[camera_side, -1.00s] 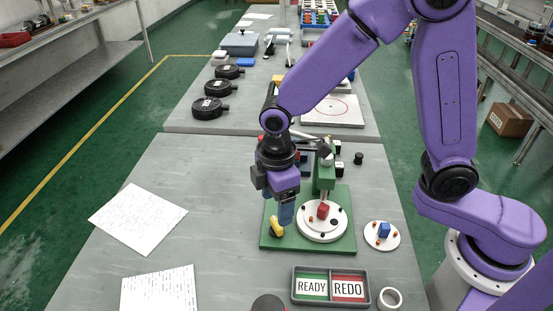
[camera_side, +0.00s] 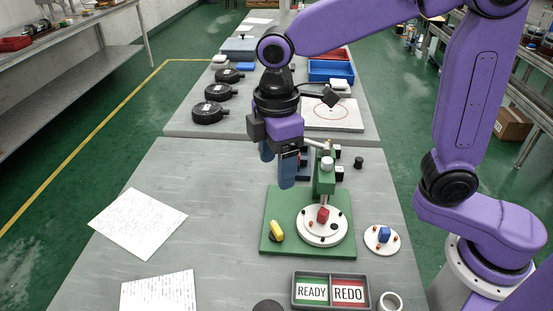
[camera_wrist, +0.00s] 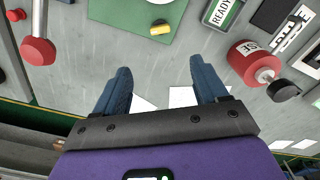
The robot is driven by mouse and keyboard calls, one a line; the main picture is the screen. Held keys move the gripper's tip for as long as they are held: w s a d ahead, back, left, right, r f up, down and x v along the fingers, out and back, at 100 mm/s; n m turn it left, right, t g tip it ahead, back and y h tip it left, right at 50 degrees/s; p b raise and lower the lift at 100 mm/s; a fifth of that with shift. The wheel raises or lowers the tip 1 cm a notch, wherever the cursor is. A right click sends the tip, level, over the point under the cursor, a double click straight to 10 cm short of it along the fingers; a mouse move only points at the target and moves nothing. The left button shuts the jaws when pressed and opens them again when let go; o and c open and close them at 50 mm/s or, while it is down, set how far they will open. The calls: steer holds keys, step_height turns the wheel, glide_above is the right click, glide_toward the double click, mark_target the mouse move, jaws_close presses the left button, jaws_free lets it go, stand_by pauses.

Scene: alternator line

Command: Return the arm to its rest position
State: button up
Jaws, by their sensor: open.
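My gripper (camera_side: 277,168) hangs in the air above the table, behind and to the left of the green fixture (camera_side: 270,202) in the side view. Its two blue fingers point down, apart, with nothing between them. In the wrist view the open fingers (camera_wrist: 160,72) have only grey tabletop and white paper beyond them.
A READY/REDO tray (camera_side: 331,304) and a tape roll (camera_side: 390,302) are in front. Paper sheets (camera_side: 138,222) lie left. Black round parts (camera_side: 209,112) and a blue bin (camera_side: 331,71) stand behind.

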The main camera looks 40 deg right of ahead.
steer(key=s+d+f+m, duration=0.1)
steer(key=s+d+f, duration=0.1)
steer(key=s+d, duration=0.7)
steer(key=s+d+f+m, duration=0.1)
steer(key=s+d+f, duration=0.1)
steer(key=s+d, duration=0.6)
steer(key=shift+s+d, duration=0.35)
steer(key=shift+s, duration=0.5)
